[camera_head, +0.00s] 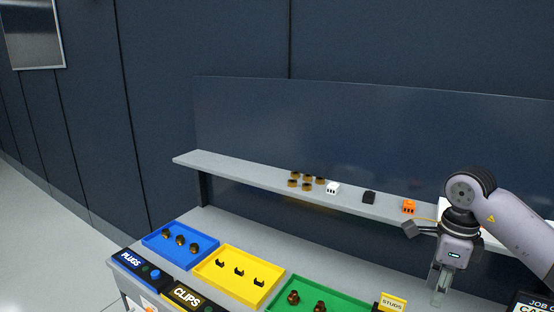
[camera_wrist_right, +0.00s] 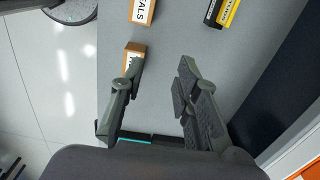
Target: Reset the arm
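My right arm comes in from the right in the head view. Its gripper (camera_head: 438,296) points down over the right part of the grey workbench (camera_head: 220,222), in front of the shelf. In the right wrist view the two fingers of this gripper (camera_wrist_right: 158,75) are spread apart, with bare grey surface between them and nothing held. An orange-brown box (camera_wrist_right: 133,56) with a white label lies near the left finger in that view; I cannot tell whether they touch. My left gripper is not in view.
A blue tray (camera_head: 152,244), a yellow tray (camera_head: 205,274) and a green tray (camera_head: 283,289) hold small parts. The grey shelf (camera_head: 235,169) carries brass rings (camera_head: 307,180), a white block (camera_head: 333,188), a black piece (camera_head: 369,197) and an orange block (camera_head: 409,207).

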